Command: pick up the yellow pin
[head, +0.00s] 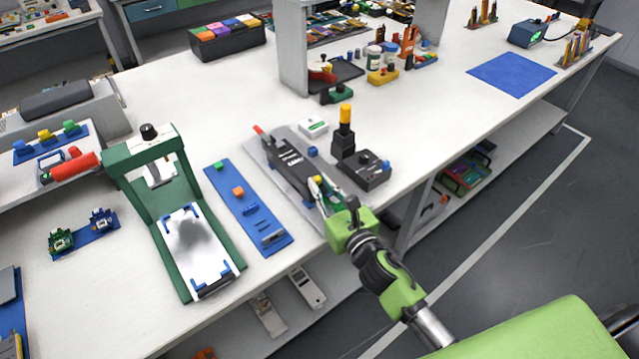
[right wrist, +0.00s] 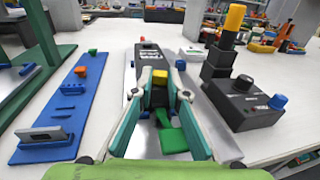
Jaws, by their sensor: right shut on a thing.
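The yellow pin (right wrist: 160,77) shows in the right wrist view as a small yellow block between my fingertips, over the black device (right wrist: 150,57). My right gripper (right wrist: 159,88) is shut on it. In the head view my right gripper (head: 321,184) reaches in from the lower right to the near end of the black device (head: 289,165), which lies on a grey plate (head: 308,211). The pin is mostly hidden by the fingers there. I cannot tell whether the pin is still seated or lifted. My left gripper is not in view.
A black control box (head: 363,172) with a yellow-topped post (head: 345,115) stands close to the right of the gripper. A blue strip (head: 245,203) with small parts lies to the left, beside a green frame (head: 143,159). The table's front edge is near.

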